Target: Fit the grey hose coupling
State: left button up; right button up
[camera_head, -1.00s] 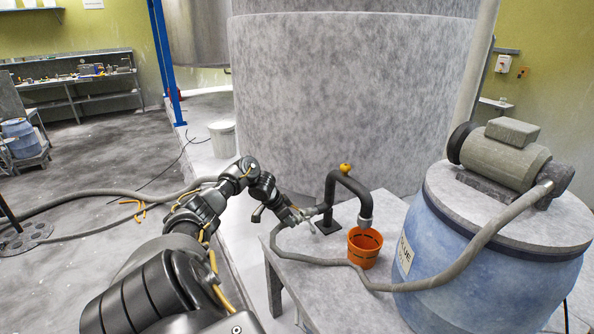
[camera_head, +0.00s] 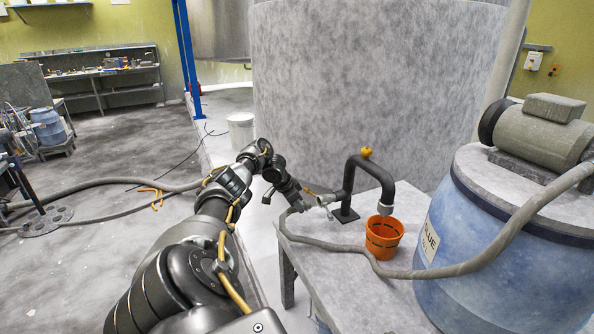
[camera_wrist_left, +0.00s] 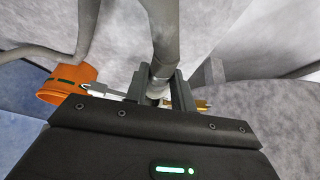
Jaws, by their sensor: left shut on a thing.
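My left gripper (camera_head: 306,206) is shut on the grey hose coupling (camera_wrist_left: 156,90) at the end of the grey hose. In the left wrist view the coupling sits between the two dark fingers of the gripper (camera_wrist_left: 158,86), with silver and brass-coloured parts sticking out at its sides. The black bent pipe (camera_head: 352,172) stands on the table just right of the gripper, with a yellow knob on top. The coupling is close to the pipe's low left end. I cannot tell whether they touch. My right gripper is out of view.
An orange pail (camera_head: 384,238) stands under the pipe's spout on the grey table (camera_head: 345,290). The hose (camera_head: 440,271) runs across the table towards a pump (camera_head: 537,130) on a blue drum (camera_head: 490,270). A large grey tank (camera_head: 370,80) stands behind.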

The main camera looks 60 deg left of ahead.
aim_at(305, 202)
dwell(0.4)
pick_arm(q)
jog(key=shift+r+p, duration=0.1)
jog(key=shift+p, duration=0.3)
jog(key=shift+w+f+b, duration=0.2)
jog(key=shift+w+b, duration=0.15)
jog(key=shift+b, duration=0.1)
jog(key=shift+w+d+b, duration=0.1)
jog(key=shift+w+b, duration=0.7)
jog(key=shift+w, duration=0.05)
jog(key=shift+w+r+b, duration=0.1)
jog(key=shift+w+b, duration=0.2)
jog(key=shift+w, duration=0.05)
jog(key=shift+r, duration=0.1)
jog(key=shift+p, duration=0.3)
